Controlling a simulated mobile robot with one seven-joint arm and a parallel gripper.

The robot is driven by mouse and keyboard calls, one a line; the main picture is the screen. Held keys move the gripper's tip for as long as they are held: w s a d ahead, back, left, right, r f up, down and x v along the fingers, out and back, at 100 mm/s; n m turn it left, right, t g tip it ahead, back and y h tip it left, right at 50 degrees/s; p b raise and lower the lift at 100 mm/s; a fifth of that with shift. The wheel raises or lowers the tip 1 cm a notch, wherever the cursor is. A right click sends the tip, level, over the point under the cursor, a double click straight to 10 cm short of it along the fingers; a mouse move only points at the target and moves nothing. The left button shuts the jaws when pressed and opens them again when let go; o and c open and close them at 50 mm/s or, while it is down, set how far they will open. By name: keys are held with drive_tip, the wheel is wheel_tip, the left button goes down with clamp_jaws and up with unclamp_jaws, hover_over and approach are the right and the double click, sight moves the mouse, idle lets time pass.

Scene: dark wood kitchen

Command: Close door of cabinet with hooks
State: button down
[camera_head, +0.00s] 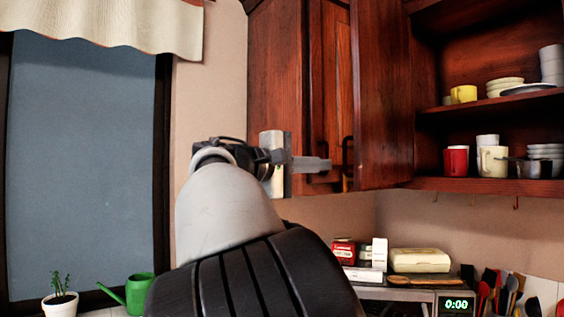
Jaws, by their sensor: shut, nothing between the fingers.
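The cabinet with hooks (462,183) is at the upper right, its inside showing shelves of dishes. Small hooks (517,202) hang under its bottom edge. Its dark red wood door (383,95) stands open, swung out at the cabinet's left side. My gripper (328,164) is shut and empty, pointing right, just left of the open door. A dark handle (347,152) shows right by the fingertips; I cannot tell whether they touch it. My arm hides the area below.
Another wood cabinet (275,85) stands to the left, behind my gripper. Cups and plates, including a red mug (456,161), sit on the shelves. Below are boxes (358,252), a bread-like cream box (419,260) and utensils. A window (85,170) is at the left.

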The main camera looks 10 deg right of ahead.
drive_tip(key=d, duration=0.1)
drive_tip(key=s+d, duration=0.2)
drive_tip(key=shift+s+d+b, duration=0.25)
drive_tip(key=shift+d+b, duration=0.15)
